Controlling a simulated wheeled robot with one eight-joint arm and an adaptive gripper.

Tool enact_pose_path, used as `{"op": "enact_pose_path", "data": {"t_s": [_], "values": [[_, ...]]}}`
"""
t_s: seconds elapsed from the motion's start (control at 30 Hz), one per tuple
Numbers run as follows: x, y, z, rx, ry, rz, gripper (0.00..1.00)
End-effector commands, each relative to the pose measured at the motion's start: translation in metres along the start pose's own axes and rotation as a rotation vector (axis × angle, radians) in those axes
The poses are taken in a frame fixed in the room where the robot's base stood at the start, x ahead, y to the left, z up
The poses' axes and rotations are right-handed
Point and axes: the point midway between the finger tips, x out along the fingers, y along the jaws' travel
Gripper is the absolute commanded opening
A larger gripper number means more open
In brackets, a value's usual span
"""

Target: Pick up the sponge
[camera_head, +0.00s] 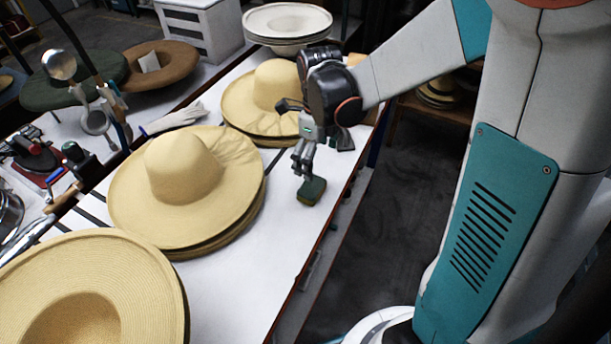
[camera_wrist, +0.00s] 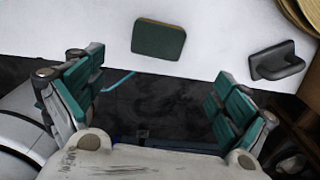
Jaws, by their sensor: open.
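The sponge (camera_head: 312,191) is a small dark green block with a yellowish side, lying on the white table near its right edge in the head view. In the wrist view the sponge (camera_wrist: 159,39) shows as a green rounded rectangle with a tan rim, close to the table edge. My gripper (camera_head: 303,168) is above the table, just behind and over the sponge in the head view. In the wrist view my gripper (camera_wrist: 150,95) has its two teal-padded fingers wide apart, with nothing between them. The sponge lies ahead of the fingertips, apart from them.
Straw hats (camera_head: 185,185) stand stacked on the table, left of the sponge, with another stack (camera_head: 262,95) behind. A dark handled tool (camera_wrist: 277,62) lies right of the sponge in the wrist view. White table (camera_head: 250,265) is bare in front of the sponge.

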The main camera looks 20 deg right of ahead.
Motion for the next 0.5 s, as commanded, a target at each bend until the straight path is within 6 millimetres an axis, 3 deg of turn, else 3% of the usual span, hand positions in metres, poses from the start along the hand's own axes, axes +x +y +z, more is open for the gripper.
{"op": "enact_pose_path", "data": {"t_s": [0.03,0.2,0.5], "values": [[0.014,0.000,0.000,-0.001,0.000,0.000,0.94],[0.046,0.000,0.001,-0.002,-0.001,-0.001,0.94],[0.068,0.000,0.001,-0.003,-0.001,-0.001,0.94]]}}
